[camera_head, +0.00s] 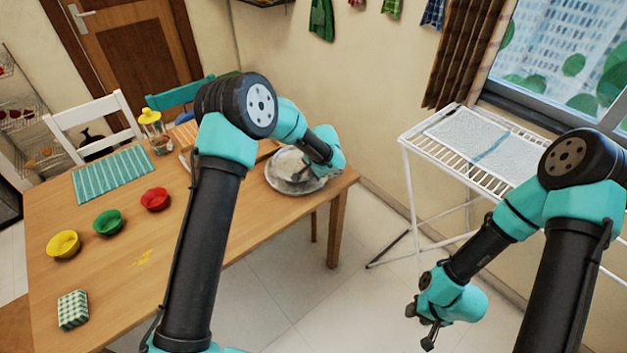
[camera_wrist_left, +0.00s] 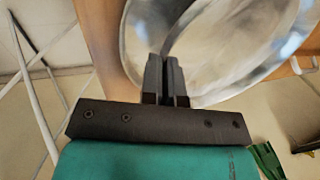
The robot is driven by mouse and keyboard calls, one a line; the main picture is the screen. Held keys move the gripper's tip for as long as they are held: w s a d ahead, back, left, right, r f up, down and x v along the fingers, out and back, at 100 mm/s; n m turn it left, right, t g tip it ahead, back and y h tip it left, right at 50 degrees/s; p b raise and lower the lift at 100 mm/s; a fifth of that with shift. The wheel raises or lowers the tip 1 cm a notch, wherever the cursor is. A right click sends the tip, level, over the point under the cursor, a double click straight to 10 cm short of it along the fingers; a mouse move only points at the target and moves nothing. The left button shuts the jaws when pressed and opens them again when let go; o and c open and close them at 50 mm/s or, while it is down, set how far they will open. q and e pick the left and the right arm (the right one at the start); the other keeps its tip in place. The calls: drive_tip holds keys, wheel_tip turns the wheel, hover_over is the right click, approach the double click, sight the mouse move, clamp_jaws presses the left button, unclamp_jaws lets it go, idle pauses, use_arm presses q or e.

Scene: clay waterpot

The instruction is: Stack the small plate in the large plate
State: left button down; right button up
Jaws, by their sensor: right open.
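A large plate (camera_head: 276,184) lies at the right end of the wooden table. A smaller pale plate (camera_head: 291,165) shows inside its rim. The large plate's rim also shows in the left wrist view (camera_wrist_left: 136,45), with the small plate (camera_wrist_left: 225,40) within it. My left gripper (camera_head: 318,178) is over the right side of the plates. Its fingers (camera_wrist_left: 166,75) are close together at the small plate's edge and appear shut on it; the exact contact is hidden. My right gripper (camera_head: 425,328) hangs open and empty over the floor, away from the table.
A drying rack (camera_head: 470,150) stands at right.

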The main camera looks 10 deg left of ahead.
sight(312, 185)
use_arm(q)
drive_tip(key=shift+w, duration=0.35)
drive_tip(key=shift+f, duration=1.75)
drive_tip(key=shift+f, duration=0.35)
drive_tip(key=c, duration=1.4)
unclamp_jaws()
drive_tip(key=shift+s, duration=0.1)
drive_tip(key=shift+o, duration=0.2)
drive_tip(key=shift+r, duration=0.45)
drive_tip(key=v, duration=1.1)
drive_tip(key=shift+r, duration=0.4)
